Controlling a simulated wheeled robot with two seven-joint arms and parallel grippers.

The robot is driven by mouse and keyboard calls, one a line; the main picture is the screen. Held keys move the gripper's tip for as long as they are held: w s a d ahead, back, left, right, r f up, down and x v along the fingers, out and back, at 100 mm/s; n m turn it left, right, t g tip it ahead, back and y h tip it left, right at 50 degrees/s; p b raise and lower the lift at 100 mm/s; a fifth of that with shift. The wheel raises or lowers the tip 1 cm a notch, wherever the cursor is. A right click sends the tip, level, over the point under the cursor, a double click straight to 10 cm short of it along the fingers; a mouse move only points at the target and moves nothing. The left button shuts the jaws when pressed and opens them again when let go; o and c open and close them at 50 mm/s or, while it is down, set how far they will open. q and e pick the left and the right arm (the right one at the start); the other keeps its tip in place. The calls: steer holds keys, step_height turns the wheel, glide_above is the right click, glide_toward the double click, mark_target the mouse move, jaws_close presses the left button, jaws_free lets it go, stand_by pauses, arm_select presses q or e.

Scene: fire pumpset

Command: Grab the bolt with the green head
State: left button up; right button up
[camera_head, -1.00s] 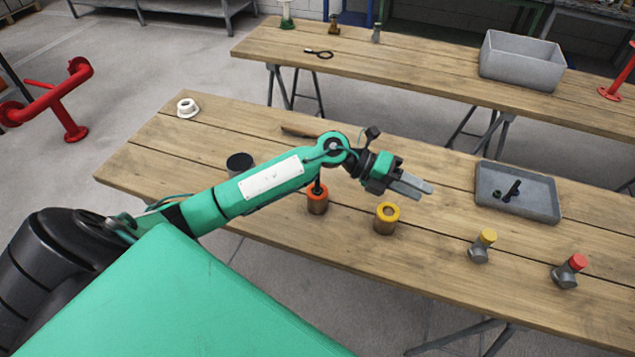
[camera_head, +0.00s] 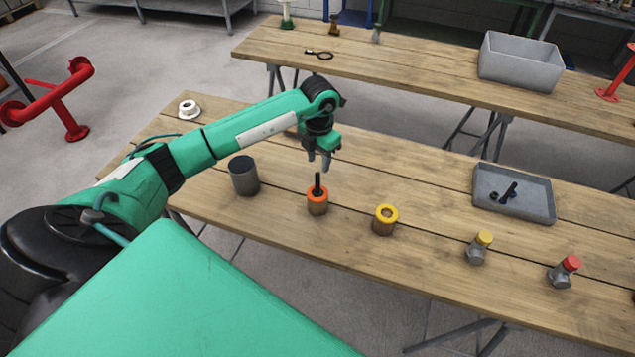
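My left gripper (camera_head: 319,161) points down above the table, just over a black bolt (camera_head: 318,183) that stands upright in an orange-rimmed cylinder (camera_head: 317,205). Its two fingers look slightly apart with nothing between them. The fingertips look close to the bolt's top, but I cannot tell the exact gap. Small dark bolt-like parts (camera_head: 508,192) lie in the grey tray (camera_head: 540,213) at the right. No green head can be made out clearly on any bolt. My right gripper is not in view.
A yellow-rimmed cylinder (camera_head: 385,220), a dark grey cup (camera_head: 244,176), a yellow-capped fitting (camera_head: 479,247) and a red-capped fitting (camera_head: 564,272) stand on the near wooden table (camera_head: 430,190). A white ring (camera_head: 188,109) lies at its far left. A grey bin (camera_head: 520,63) stands on the back table.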

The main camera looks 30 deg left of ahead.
mark_target(318, 173)
arm_select(q)
step_height(318, 173, down, 3)
steer(key=shift+p, duration=0.3)
steer(key=shift+f+p, duration=0.4)
steer(key=shift+p, duration=0.15)
step_height(318, 173, down, 4)
steer(key=shift+s+a+f+p, duration=0.1)
steer(key=shift+a+p, duration=0.05)
steer(key=shift+p, duration=0.95)
steer(key=shift+f, duration=0.15)
jaws_close()
